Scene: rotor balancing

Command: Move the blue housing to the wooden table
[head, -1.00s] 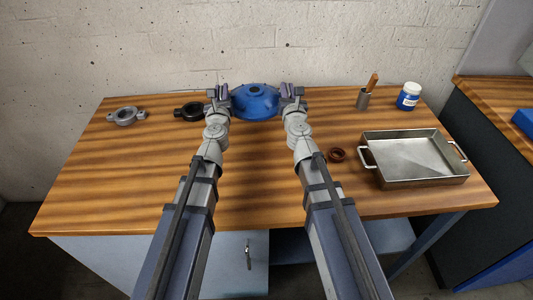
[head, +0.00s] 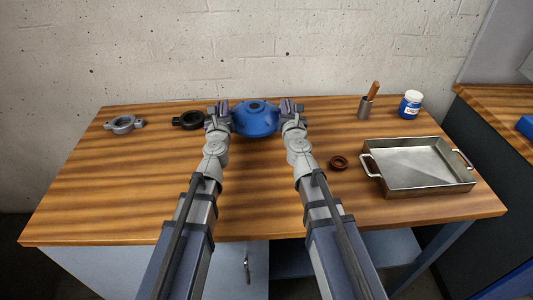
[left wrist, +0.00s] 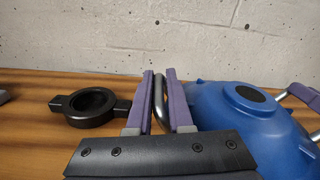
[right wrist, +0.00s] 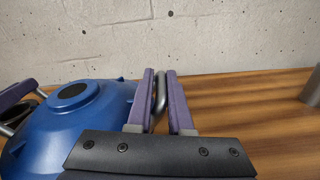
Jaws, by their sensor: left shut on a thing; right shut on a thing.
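The blue housing (head: 256,120) is a dome with a dark round spot on top. It is held between my two grippers over the back middle of the wooden table (head: 130,190). My left gripper (head: 222,110) is shut on a metal side handle (left wrist: 182,105) of the housing. My right gripper (head: 290,108) is shut on the opposite handle (right wrist: 160,95). The housing also shows in the left wrist view (left wrist: 245,115) and the right wrist view (right wrist: 75,125). Its underside is hidden, and I cannot tell whether it touches the table.
A brown ring (head: 339,169) and a metal tray (head: 427,189) lie at right. A cup with a wooden handle (head: 364,109) and a blue-white jar (head: 403,111) stand behind.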

